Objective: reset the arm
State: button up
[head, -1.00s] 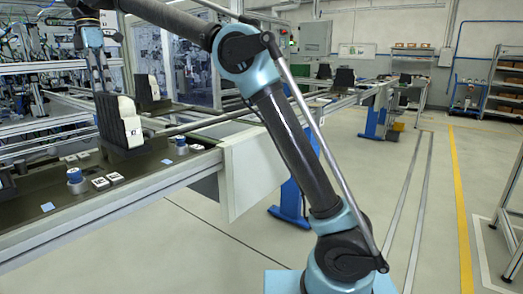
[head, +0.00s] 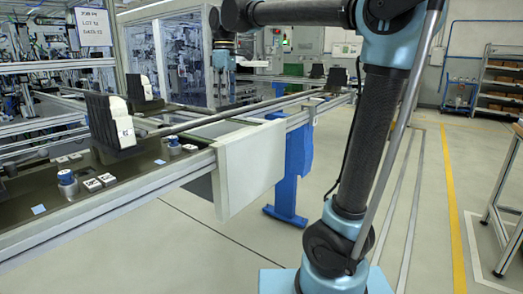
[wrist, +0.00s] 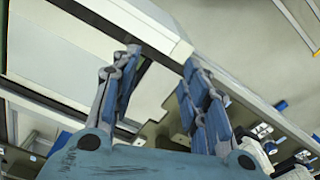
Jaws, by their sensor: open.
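My gripper shows large in the wrist view (wrist: 162,62), with its two blue fingers spread apart and nothing between them. Beyond the fingers, the wrist view shows a pale panel and the conveyor frame at an angle. In the head view, my arm rises from its blue base at the lower right, bends at the top and reaches left. The wrist hangs down near the top middle, above and behind the conveyor line. The fingertips are too small there to make out clearly.
A conveyor (head: 150,190) runs along the left, with a black holder of white boxes (head: 110,122), a blue cylinder (head: 67,180) and small white blocks (head: 93,184) on it.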

jog(key=s+d+f+m+t, duration=0.1)
jog(key=s+d+f+m, duration=0.3)
jog(key=d+f, duration=0.45)
jog(key=s+d+f+m, duration=0.3)
jog(key=d+f, duration=0.3)
jog(key=d, duration=0.6)
jog(key=s+d+f+m, duration=0.3)
jog(key=s+d+f, duration=0.2)
jog(key=f, duration=0.5)
jog(key=s+d+f+m+t, duration=0.1)
jog(key=s+d+f+m, duration=0.3)
jog(key=s+d+f, duration=0.2)
notch_tip(320, 180, down, 4)
jog(key=shift+s+f+m, duration=0.1)
jog(key=shift+s+m, duration=0.2)
jog(key=shift+s, duration=0.7)
jog(key=shift+c, duration=0.9)
